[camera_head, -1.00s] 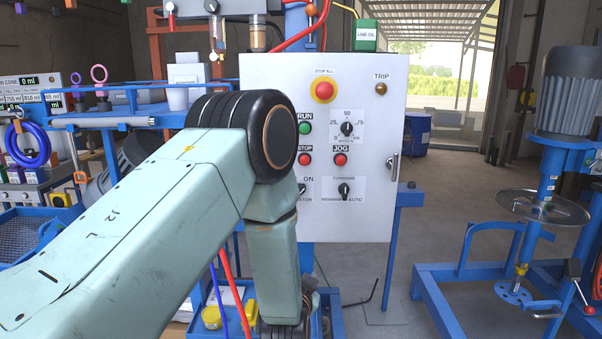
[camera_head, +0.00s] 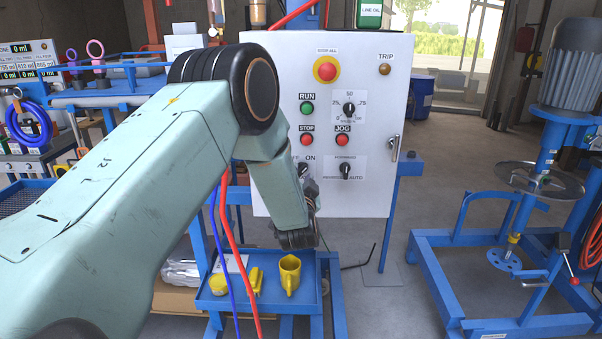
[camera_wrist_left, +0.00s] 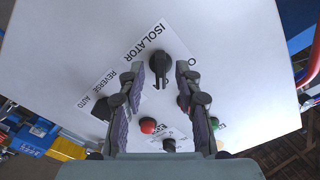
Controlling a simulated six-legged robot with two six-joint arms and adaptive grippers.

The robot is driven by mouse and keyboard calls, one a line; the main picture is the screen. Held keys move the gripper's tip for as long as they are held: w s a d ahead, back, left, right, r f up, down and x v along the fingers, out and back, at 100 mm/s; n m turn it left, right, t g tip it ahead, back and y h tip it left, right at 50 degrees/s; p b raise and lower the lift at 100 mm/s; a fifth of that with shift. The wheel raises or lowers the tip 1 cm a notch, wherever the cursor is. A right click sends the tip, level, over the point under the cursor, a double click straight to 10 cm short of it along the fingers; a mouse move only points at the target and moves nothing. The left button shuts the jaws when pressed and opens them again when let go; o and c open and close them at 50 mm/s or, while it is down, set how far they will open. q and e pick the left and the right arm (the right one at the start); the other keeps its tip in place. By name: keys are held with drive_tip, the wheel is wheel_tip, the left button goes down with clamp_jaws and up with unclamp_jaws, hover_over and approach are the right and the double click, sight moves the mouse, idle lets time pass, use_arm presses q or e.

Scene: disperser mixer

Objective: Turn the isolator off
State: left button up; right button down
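The isolator knob (camera_wrist_left: 172,66) is a black rotary handle on a white label plate marked ISOLATOR (camera_wrist_left: 150,44), which looks tilted in the left wrist view. In the head view the isolator knob (camera_head: 303,169) shows partly past my arm, beside the word ON, on the white control panel (camera_head: 374,225). My left gripper (camera_wrist_left: 168,80) is open, one finger on each side of the knob in the wrist view. Contact with the knob cannot be told. My right gripper is not in view.
The panel also carries a red STOP ALL button (camera_head: 327,71), RUN (camera_head: 307,108), STOP (camera_head: 307,140) and JOG (camera_head: 342,140) buttons, and a REVERSE/AUTO selector (camera_head: 345,171). A blue tray (camera_head: 213,300) with yellow items is below. A mixer stand (camera_head: 548,150) is at right.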

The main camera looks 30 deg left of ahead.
use_arm(q)
drive_tip(key=shift+w+r, duration=0.15)
drive_tip(key=shift+w, duration=0.1)
drive_tip(key=shift+w+a+f, duration=0.15)
drive_tip(key=shift+a+f, duration=0.05)
drive_tip(key=shift+a, duration=0.25)
drive_tip(key=shift+c, duration=0.3)
drive_tip(key=shift+d+r, duration=0.1)
drive_tip(key=shift+d, duration=0.2)
drive_tip(key=c, duration=0.5)
drive_tip(key=shift+a, duration=0.1)
clamp_jaws()
